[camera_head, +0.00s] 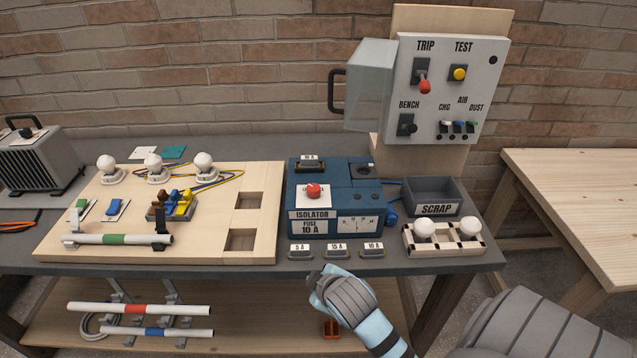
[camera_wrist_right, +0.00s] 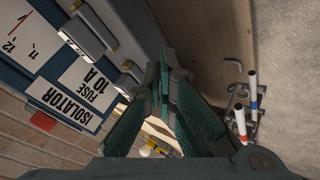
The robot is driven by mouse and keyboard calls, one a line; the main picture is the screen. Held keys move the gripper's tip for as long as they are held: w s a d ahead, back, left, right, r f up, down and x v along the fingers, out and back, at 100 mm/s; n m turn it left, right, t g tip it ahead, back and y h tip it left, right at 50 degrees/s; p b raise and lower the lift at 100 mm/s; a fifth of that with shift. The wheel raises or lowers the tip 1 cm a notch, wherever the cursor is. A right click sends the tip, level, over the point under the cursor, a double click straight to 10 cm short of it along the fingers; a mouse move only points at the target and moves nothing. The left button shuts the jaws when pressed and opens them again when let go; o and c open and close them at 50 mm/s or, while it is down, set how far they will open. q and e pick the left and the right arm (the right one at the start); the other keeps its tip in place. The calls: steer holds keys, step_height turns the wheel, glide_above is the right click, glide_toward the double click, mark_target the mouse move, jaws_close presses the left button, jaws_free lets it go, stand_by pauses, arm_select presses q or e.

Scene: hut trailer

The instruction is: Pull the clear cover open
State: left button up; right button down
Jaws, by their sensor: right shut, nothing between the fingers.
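The clear cover (camera_head: 372,84) is a see-through box at the left side of the grey switch panel (camera_head: 491,60). It stands swung out to the left, with its black handle (camera_head: 335,91) on the far left edge. The panel's TRIP, TEST and BENCH controls show uncovered. My right gripper (camera_head: 317,279) is shut and empty, low in front of the bench's front edge, well below and apart from the cover. In the right wrist view its dark fingers (camera_wrist_right: 166,75) are together beside the isolator; the cover is not in that view. My left gripper is not in view.
The blue isolator box (camera_head: 300,222) stands mid-bench, with several fuses (camera_head: 336,252) along the front edge. A scrap bin (camera_head: 433,197) and a bulb rack (camera_head: 447,243) are to its right. A wooden wiring board (camera_head: 150,255) fills the left.

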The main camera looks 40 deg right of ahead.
steer(key=w+d+r+n+t+h, duration=0.2)
steer(key=w+r+t, duration=0.15)
steer(key=r, duration=0.85)
steer(key=w+d+r+n+t+h, duration=0.2)
steer(key=w+r, duration=0.2)
steer(key=r, duration=0.8)
steer(key=w+d+r+n+t+h, duration=0.1)
steer(key=w+d+r+n+t, duration=0.15)
steer(key=r, duration=0.95)
steer(key=w+d, duration=0.5)
steer(key=shift+w+d+f+p, duration=0.15)
steer(key=shift+d+f+p, duration=0.2)
steer(key=shift+f+p, duration=0.1)
steer(key=shift+w+a, duration=0.1)
